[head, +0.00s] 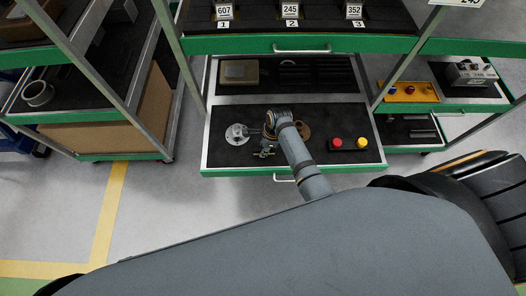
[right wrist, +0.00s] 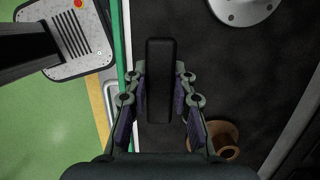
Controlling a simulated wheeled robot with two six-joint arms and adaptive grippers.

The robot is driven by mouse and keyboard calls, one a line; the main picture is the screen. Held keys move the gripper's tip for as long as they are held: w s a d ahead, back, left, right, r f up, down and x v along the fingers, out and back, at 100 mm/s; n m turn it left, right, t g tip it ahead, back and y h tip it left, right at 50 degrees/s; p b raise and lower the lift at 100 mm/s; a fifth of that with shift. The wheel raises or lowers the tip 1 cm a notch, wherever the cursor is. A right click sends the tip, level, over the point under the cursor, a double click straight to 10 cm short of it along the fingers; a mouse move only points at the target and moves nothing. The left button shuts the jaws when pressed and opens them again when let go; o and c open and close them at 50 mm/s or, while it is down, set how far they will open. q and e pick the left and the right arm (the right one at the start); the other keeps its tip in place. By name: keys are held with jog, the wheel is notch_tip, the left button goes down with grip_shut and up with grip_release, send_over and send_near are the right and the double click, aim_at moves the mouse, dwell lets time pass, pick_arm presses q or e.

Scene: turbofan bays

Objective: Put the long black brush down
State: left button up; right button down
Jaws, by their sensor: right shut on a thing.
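The long black brush (right wrist: 160,80) is between the fingers of my right gripper (right wrist: 160,103) in the right wrist view. The gripper is shut on it, and the brush points away from the palm. In the head view my right gripper (head: 266,150) is over the black mat of the pulled-out drawer (head: 222,158), near its front edge. The brush cannot be made out clearly there. I cannot tell whether the brush touches the mat. My left gripper is not in view.
A silver flanged part (head: 237,134) lies left of the gripper, and a brown ring-shaped part (head: 302,130) lies right of it. A shelf with numbered signs (head: 290,12) stands behind.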

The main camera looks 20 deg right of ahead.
jog(key=x, duration=0.3)
jog(key=shift+d, duration=0.15)
jog(key=shift+f, duration=0.35)
jog(key=shift+f+b, duration=0.25)
jog(key=shift+b, duration=0.05)
jog(key=shift+f, duration=0.35)
jog(key=c, duration=1.1)
grip_release()
jog(key=shift+r, duration=0.35)
jog(key=p+v, duration=0.1)
jog(key=v, duration=1.1)
jog(key=shift+r, duration=0.3)
